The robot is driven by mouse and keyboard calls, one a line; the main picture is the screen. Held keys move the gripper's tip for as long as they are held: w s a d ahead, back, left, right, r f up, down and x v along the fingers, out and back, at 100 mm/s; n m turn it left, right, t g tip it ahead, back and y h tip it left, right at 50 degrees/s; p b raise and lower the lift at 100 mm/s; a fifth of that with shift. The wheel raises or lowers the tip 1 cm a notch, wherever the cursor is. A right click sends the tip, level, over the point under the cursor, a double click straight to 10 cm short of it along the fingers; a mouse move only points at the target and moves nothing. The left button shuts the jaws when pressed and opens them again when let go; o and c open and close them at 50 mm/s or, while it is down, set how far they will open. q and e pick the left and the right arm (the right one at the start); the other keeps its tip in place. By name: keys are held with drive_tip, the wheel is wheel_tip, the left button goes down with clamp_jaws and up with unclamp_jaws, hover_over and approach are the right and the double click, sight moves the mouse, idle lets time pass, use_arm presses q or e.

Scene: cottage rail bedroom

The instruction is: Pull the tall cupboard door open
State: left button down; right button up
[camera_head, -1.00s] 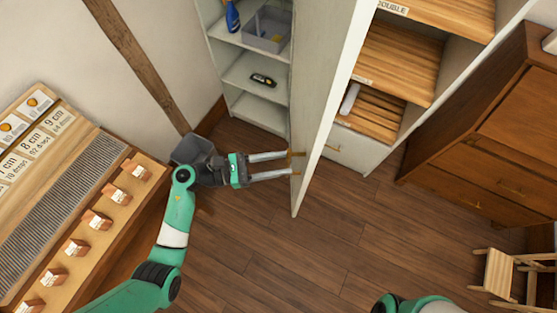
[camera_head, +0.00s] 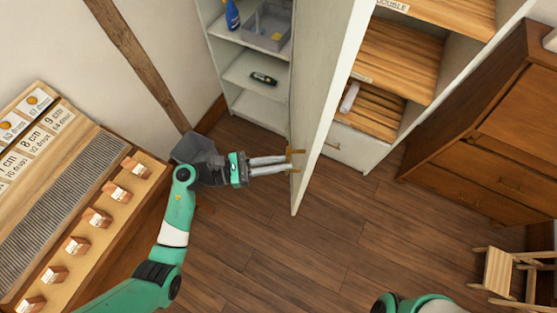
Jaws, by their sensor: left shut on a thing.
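The tall white cupboard door (camera_head: 325,100) stands swung out, seen nearly edge-on, and the cupboard's white shelves (camera_head: 262,77) show to its left. My left gripper (camera_head: 291,161) is at the lower part of the door's left face, its two pale fingers close together. It is shut on the door handle (camera_head: 296,151), a small brass-coloured piece mostly hidden by the fingertips. Of my right arm only a green part shows at the bottom edge; its gripper is out of view.
The shelves hold a blue bottle (camera_head: 232,15), a grey bin (camera_head: 266,27) and a small dark object (camera_head: 263,79). Wooden shelves (camera_head: 400,60) and a brown dresser (camera_head: 495,130) stand right. A bench with labelled blocks (camera_head: 97,218) is left. The floor (camera_head: 290,255) in front is clear.

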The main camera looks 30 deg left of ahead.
use_arm(q)
drive_tip(key=shift+w+a+f, duration=0.15)
drive_tip(key=shift+a+f, duration=0.05)
drive_tip(key=shift+a, duration=0.05)
use_arm(e)
drive_tip(key=shift+f, duration=0.1)
idle(0.6)
